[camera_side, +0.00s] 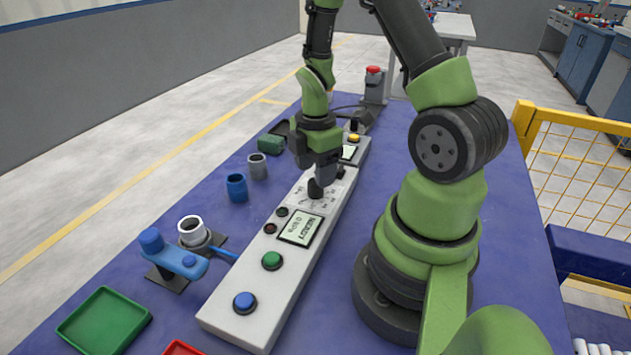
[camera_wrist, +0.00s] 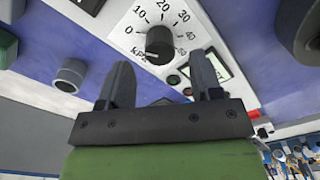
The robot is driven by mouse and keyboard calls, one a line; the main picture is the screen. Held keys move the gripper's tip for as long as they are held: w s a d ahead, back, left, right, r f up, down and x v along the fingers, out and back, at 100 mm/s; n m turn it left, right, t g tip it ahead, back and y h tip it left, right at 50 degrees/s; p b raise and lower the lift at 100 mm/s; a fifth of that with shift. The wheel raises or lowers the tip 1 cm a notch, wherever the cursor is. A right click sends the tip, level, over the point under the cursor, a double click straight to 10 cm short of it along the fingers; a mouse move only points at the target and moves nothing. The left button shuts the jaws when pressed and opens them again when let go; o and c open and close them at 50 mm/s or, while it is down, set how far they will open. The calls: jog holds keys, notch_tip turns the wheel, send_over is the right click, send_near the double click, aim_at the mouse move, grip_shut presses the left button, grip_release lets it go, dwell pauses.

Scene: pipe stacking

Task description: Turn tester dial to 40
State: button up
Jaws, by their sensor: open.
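The tester (camera_side: 262,292) is a long light-grey panel box on the blue table. Its dial (camera_wrist: 160,42) is a round black knob on a white kPa scale in the wrist view, with marks rising clockwise from 0. I cannot make out clearly where its pointer stands. The dark knob also shows in the side view (camera_side: 316,189), right under my gripper. My gripper (camera_wrist: 160,62) is open, its two dark fingers apart, with the knob in line with the gap between them. Whether the fingers straddle or touch the knob is unclear.
Left of the tester stand a blue clamp fixture (camera_side: 175,258) with a white ring, a blue cup (camera_side: 237,188) and a grey cup (camera_side: 257,166). A green tray (camera_side: 103,322) lies at front left. Buttons and a display (camera_side: 300,228) sit on the panel near the dial.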

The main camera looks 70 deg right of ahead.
jog(key=shift+f, duration=1.8)
jog(key=shift+c, duration=0.4)
jog(key=c, duration=0.8)
jog(key=shift+c, duration=0.2)
